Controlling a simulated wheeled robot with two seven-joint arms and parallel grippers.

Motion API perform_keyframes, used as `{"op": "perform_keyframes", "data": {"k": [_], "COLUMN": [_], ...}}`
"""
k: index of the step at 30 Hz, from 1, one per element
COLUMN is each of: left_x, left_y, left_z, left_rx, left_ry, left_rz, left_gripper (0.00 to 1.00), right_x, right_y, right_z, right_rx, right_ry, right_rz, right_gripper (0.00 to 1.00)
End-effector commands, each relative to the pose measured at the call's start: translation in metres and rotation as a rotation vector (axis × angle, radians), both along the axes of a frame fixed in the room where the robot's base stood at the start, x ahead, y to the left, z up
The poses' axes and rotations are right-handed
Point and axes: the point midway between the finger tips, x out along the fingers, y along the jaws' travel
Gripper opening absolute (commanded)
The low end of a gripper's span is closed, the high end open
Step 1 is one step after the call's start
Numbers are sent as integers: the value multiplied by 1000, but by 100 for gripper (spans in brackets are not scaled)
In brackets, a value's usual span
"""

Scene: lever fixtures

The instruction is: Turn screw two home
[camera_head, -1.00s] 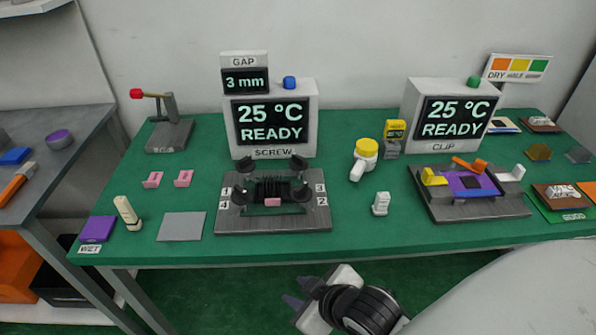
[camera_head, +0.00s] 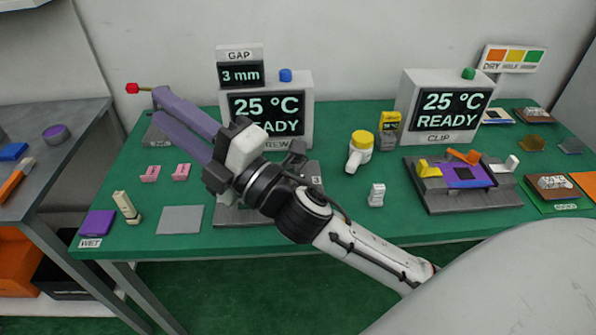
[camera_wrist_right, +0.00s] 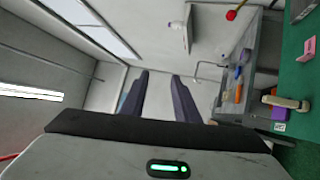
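The screw fixture (camera_head: 232,215) stands in front of the SCREW display (camera_head: 294,104), which reads 25 °C READY. My right forearm and gripper cover most of the fixture in the head view. The mark 3 shows at its right edge, but the mark 2 and screw two at the front right are hidden. My right gripper (camera_head: 156,107) is raised in front of the fixture and display, fingers apart and pointing up and left. In the right wrist view the gripper (camera_wrist_right: 160,75) is open with nothing between its fingers. My left gripper is not in view.
The GAP panel (camera_head: 241,74) reads 3 mm. A lever stand with a red knob (camera_head: 132,88) is near the fingertips. Pink pieces (camera_head: 150,174), a grey plate (camera_head: 180,220) and a yellow-topped tool (camera_head: 361,142) lie on the green table. The clip fixture (camera_head: 470,198) stands right.

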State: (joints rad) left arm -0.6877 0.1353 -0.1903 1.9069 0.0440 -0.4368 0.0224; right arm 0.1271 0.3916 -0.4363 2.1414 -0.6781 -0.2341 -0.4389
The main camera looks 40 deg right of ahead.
Motion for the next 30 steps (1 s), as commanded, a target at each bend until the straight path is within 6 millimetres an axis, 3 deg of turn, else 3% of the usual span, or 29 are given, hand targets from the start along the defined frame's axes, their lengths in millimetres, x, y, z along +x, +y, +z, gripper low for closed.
{"op": "perform_keyframes", "data": {"k": [1,2,5,8,11,14,17,18,21,24,27,30], "left_x": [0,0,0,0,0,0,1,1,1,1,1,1], "left_y": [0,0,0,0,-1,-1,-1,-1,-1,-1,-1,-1], "left_z": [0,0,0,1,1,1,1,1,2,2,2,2], "left_rx": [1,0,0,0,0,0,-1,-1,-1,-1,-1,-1], "left_ry": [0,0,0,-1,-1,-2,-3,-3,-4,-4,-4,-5], "left_rz": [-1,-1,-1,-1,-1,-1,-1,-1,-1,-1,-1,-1], "left_gripper": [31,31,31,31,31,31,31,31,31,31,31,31], "right_x": [-7,-14,-42,-64,-73,-65,-47,-40,-30,-28,-31,-33], "right_y": [28,45,94,123,120,82,14,-18,-93,-151,-186,-200], "right_z": [26,36,43,17,-31,-81,-115,-122,-123,-114,-104,-102], "right_rx": [-154,-244,-561,-895,-1238,-1582,-1894,-1999,-2198,-2312,-2359,-2374], "right_ry": [-171,-267,-572,-842,-1059,-1203,-1245,-1232,-1153,-1044,-960,-921], "right_rz": [75,120,271,432,614,826,1067,1166,1396,1576,1690,1742], "right_gripper": [28,28,28,28,28,28,28,28,28,28,28,28]}}
